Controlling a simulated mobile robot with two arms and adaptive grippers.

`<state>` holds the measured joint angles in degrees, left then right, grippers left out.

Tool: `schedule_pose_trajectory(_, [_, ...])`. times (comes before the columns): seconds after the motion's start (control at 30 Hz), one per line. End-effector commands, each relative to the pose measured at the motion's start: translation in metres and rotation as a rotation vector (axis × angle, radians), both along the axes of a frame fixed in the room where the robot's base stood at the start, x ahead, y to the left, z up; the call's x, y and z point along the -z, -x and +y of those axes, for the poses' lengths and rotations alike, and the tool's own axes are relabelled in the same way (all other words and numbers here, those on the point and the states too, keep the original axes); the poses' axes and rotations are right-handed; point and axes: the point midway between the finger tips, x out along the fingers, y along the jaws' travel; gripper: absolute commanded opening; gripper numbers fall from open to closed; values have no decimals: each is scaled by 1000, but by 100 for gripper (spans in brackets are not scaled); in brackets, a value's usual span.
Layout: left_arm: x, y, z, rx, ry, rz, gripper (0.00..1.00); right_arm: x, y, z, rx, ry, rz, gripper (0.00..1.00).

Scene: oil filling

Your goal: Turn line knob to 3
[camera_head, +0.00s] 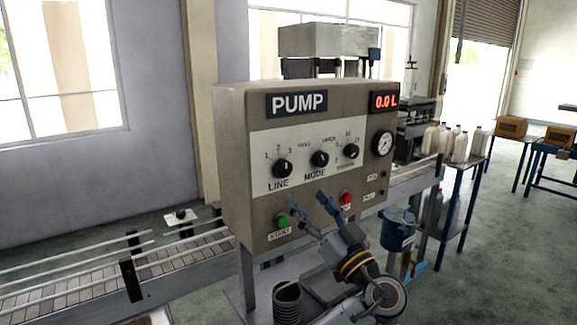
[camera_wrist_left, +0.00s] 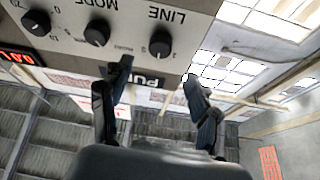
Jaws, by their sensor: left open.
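The LINE knob (camera_head: 281,168) is a round black knob at the left of the knob row on the PUMP panel (camera_head: 245,200), with 1, 2 and 3 printed around it. Its pointer is too small to read surely. In the left wrist view the panel is upside down and the LINE knob (camera_wrist_left: 160,43) is the rightmost of the row. My left gripper (camera_head: 308,203) is open and empty, below the knob row in the head view. In the left wrist view its fingers (camera_wrist_left: 157,72) are spread, with the LINE knob beyond the gap. My right gripper is not in view.
The MODE knob (camera_head: 319,158) and a third knob (camera_head: 350,150) sit right of LINE. A green START button (camera_head: 282,220) and red button (camera_head: 346,197) are lower on the panel. The display (camera_head: 384,101) reads 0.0 L. A conveyor (camera_head: 90,285) runs behind.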

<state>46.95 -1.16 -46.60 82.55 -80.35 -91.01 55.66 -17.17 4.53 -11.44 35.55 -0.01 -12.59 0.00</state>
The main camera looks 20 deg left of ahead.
Motion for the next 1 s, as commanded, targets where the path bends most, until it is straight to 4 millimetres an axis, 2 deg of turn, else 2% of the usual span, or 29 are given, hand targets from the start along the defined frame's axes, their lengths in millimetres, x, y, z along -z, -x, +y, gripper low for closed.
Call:
schedule_pose_trajectory(0.03, [-13, -7, 10, -3, -2, 0, 61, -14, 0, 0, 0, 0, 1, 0])
schedule_pose_trajectory(0.1, [-18, -17, 20, -4, -3, 1, 61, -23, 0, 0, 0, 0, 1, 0])
schedule_pose_trajectory(0.4, [-34, -48, 56, 0, -2, 2, 61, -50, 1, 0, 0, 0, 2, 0])
schedule_pose_trajectory(0.6, [-36, -55, 64, 0, 1, 2, 61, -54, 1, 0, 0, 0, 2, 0])
schedule_pose_trajectory(0.87, [-35, -56, 65, 1, 1, 3, 61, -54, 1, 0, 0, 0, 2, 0])
schedule_pose_trajectory(1.0, [-35, -56, 65, 1, 1, 3, 35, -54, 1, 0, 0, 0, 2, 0])
